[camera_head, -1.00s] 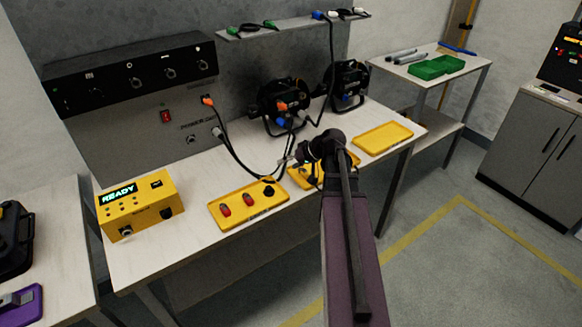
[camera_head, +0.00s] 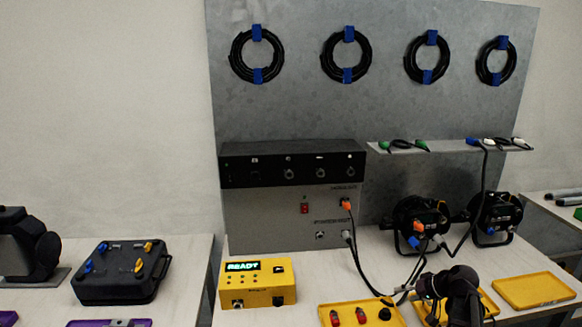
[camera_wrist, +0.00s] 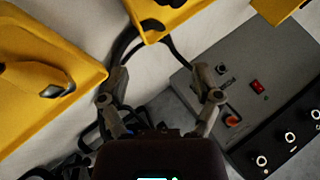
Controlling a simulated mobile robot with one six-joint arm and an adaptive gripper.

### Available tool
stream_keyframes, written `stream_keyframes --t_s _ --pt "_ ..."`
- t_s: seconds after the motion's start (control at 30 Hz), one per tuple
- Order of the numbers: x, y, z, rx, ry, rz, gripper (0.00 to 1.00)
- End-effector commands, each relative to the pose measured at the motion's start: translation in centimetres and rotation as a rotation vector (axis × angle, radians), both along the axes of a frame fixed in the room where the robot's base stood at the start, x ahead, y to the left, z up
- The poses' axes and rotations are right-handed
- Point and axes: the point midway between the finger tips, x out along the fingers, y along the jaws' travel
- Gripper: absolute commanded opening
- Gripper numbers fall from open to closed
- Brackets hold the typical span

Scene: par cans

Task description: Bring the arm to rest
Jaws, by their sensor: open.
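My arm reaches in from the lower right of the head view, its dark wrist (camera_head: 455,284) over the middle yellow tray (camera_head: 487,300). My gripper (camera_head: 400,293) points left, near the right end of the front yellow tray (camera_head: 340,316). In the wrist view my gripper (camera_wrist: 158,74) has its two fingers spread apart with nothing held between them. A black cable loops behind the fingers there. Whether the fingers touch the cable cannot be told.
A yellow box reading READY (camera_head: 258,283) stands left of the trays. An empty yellow tray (camera_head: 535,290) lies to the right. A black case (camera_head: 122,272) sits on the left table.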

Motion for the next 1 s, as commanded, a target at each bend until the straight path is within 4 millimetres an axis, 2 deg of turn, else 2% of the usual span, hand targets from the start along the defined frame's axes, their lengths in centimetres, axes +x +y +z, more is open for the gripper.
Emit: stream_keyframes --t_s 0.3,0.5,0.8,1.0 --pt "-2.3 7.5 0.4 -0.115 0.176 0.086 0.82" --pt "-4.4 11.7 0.7 -0.22 0.286 0.129 0.82" --pt "-8.0 16.6 1.9 -0.402 0.421 0.165 0.82" --pt "-10.0 18.7 2.7 -0.513 0.476 0.169 0.82"
